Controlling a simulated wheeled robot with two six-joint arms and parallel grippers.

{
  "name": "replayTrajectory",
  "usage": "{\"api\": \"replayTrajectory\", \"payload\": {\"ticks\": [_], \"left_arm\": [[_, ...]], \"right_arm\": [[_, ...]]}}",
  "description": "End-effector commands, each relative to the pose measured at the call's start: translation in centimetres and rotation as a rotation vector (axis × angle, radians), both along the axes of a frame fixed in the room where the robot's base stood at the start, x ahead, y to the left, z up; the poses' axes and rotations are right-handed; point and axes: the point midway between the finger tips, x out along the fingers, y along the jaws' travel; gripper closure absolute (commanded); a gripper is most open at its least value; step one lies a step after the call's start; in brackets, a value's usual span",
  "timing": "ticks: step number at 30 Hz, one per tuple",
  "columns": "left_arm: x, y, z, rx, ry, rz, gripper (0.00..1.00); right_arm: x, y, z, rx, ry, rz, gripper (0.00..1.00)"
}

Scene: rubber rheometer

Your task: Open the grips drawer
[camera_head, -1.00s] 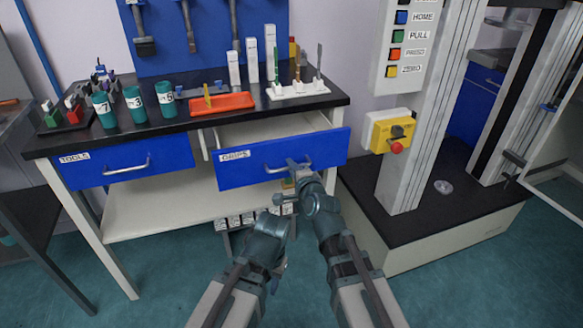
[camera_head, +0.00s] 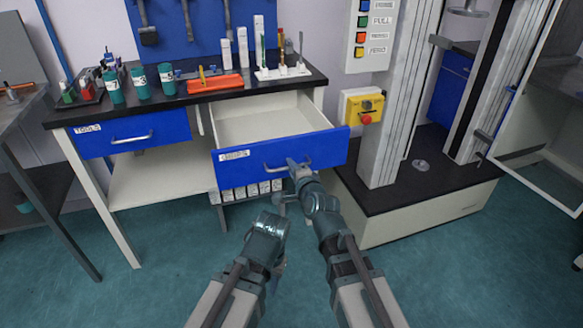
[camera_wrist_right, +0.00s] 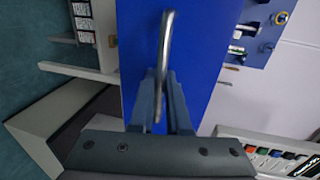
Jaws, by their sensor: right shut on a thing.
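The blue grips drawer (camera_head: 240,168) is pulled well out of the bench, and its pale inside shows and looks empty. Its silver handle (camera_head: 275,166) is on the front, held by my right gripper (camera_head: 293,166). In the right wrist view the handle (camera_wrist_right: 166,50) passes between the two fingers of my right gripper (camera_wrist_right: 160,115), which are shut on it. My left arm ends low in the middle of the head view, in front of the drawer and apart from it; its fingers do not show clearly.
The closed tools drawer (camera_head: 125,137) is to the left. On the black bench top (camera_head: 200,95) stand teal cups (camera_head: 140,84), an orange tray (camera_head: 216,84) and a white rack (camera_head: 284,72). The test machine's base (camera_head: 420,195) with a yellow switch box (camera_head: 361,106) stands close on the right.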

Motion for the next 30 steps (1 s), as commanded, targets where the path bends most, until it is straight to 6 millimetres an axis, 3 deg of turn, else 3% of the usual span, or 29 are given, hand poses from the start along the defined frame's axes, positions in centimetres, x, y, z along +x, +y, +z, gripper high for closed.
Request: {"api": "replayTrajectory", "payload": {"ticks": [4, 5, 9, 20, 30], "left_arm": [[0.0, 0.0, 0.0, 0.000, 0.000, 0.000, 0.62], [0.0, 0.0, 0.0, 0.000, 0.000, 0.000, 0.62], [0.0, 0.0, 0.0, 0.000, 0.000, 0.000, 0.62], [0.0, 0.0, 0.1, 0.000, 0.000, 0.000, 0.62], [0.0, 0.0, 1.0, -0.002, 0.001, 0.000, 0.62]], "right_arm": [[0.0, 0.0, 0.0, 0.000, 0.000, 0.000, 1.00], [0.0, 0.0, 0.0, 0.000, 0.000, 0.000, 0.82], [0.0, 0.0, 0.0, 0.000, 0.000, 0.000, 0.56], [-0.2, -0.1, 0.1, 0.000, 0.000, 0.000, 0.55], [-3.2, -1.0, 1.0, 0.000, 0.000, -0.001, 0.55]]}}
